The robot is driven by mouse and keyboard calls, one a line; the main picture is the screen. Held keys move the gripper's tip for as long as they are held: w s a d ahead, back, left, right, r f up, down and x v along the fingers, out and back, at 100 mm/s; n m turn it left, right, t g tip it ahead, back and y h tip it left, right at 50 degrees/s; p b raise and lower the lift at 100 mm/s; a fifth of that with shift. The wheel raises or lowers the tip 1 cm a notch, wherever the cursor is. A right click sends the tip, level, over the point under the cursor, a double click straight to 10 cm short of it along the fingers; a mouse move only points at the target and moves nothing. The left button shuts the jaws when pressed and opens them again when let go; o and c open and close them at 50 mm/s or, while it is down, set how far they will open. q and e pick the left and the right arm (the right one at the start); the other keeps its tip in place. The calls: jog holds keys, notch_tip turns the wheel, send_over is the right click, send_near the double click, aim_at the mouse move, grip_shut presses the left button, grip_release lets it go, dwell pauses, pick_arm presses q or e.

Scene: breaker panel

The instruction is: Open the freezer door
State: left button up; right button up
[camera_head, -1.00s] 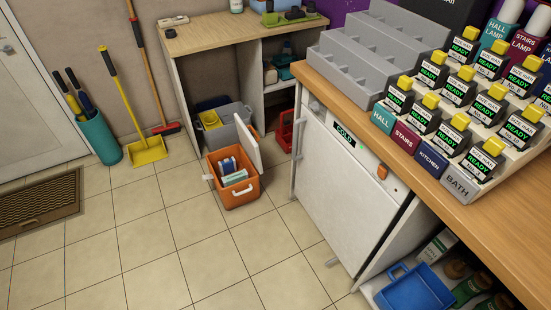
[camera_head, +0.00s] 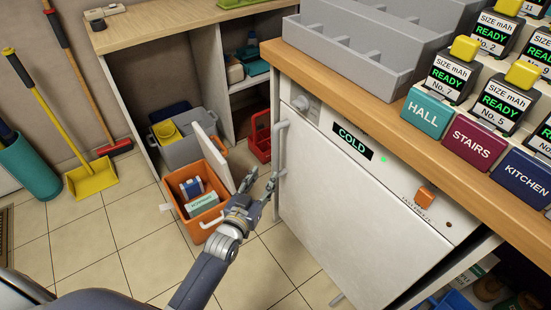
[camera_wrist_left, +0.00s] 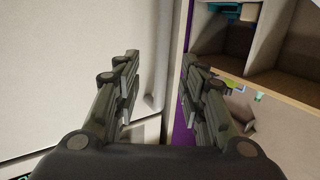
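The white freezer (camera_head: 350,195) stands under the wooden counter, its door shut, with a "COLD" display (camera_head: 352,141) above the door. Its upright pale handle (camera_head: 281,160) runs along the door's left edge. My left gripper (camera_head: 262,183) is open and empty beside the lower part of the handle. In the left wrist view the open fingers (camera_wrist_left: 159,75) point at the freezer, and the handle (camera_wrist_left: 154,60) shows between them in the picture. I cannot tell whether a finger touches it. My right gripper is not in view.
An orange cooler (camera_head: 205,215) with its lid up stands on the floor left of the freezer, close behind my left arm. A grey bin (camera_head: 180,150) and red crate (camera_head: 260,137) are behind it. Grey trays (camera_head: 375,60) and labelled blocks sit on the counter (camera_head: 350,95).

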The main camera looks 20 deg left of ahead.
aim_at(274, 150)
pick_arm(q)
jog(key=shift+t, duration=0.5)
jog(key=w+b, duration=0.1)
jog(key=w, duration=0.2)
jog(key=w+r+b, duration=0.1)
jog(key=w, duration=0.2)
jog(key=w+r, duration=0.1)
jog(key=w, duration=0.3)
jog(key=shift+d+r+b, duration=0.2)
jog(key=shift+r+b, duration=0.05)
jog(key=shift+b, duration=0.15)
jog(key=shift+w, duration=0.85)
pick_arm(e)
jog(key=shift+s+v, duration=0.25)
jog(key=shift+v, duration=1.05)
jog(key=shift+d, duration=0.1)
pick_arm(q)
grip_shut()
